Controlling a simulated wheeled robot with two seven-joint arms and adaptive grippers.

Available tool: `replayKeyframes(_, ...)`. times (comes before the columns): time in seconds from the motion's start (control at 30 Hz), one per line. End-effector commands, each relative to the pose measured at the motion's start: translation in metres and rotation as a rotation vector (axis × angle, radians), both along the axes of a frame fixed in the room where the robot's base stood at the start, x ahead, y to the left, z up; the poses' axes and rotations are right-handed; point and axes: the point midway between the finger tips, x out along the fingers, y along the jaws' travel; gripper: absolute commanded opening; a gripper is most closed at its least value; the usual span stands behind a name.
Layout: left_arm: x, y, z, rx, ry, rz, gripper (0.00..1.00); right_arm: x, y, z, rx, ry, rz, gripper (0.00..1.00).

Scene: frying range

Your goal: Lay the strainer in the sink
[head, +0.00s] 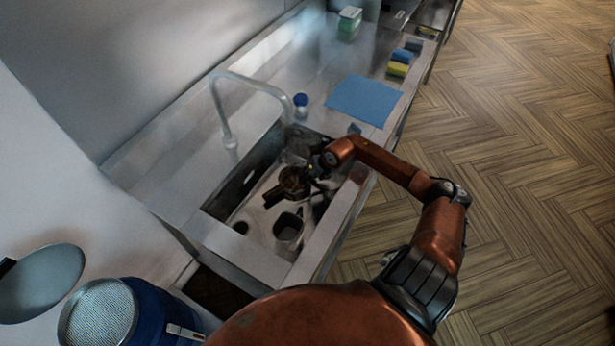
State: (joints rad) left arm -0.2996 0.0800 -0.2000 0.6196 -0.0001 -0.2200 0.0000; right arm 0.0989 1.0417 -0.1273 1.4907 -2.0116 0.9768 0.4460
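The metal sink (246,172) is set in the steel counter at the middle of the head view. A dark brownish round thing with a short handle, which looks like the strainer (292,184), is low in the sink basin, its handle toward the lower left. My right gripper (316,172) reaches into the sink from the right, at the strainer's right side. Its fingers are small and dark, so I cannot tell whether they grip the strainer or are apart from it. My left gripper is not in view.
A dark cup-like thing (288,227) is in the near part of the sink. A faucet (222,112) arches at the left edge. A blue-capped jar (301,104), a blue cloth (364,99) and sponges (399,66) are behind. A blue mesh-topped container (147,312) stands front left.

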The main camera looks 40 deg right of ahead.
Motion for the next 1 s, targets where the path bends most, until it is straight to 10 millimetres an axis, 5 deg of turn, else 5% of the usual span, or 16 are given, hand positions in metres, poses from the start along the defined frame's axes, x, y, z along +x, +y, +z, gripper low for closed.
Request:
replayKeyframes(0.27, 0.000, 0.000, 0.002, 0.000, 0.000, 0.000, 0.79, -0.004, -0.001, 0.008, -0.001, 0.000, 0.001, 0.22)
replayKeyframes(0.7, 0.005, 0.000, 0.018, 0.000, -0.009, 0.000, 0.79, -0.043, -0.009, 0.084, -0.004, 0.000, 0.000, 0.22)
replayKeyframes(1.0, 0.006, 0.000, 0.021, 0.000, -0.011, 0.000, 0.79, -0.055, -0.010, 0.107, 0.000, 0.000, 0.001, 0.22)
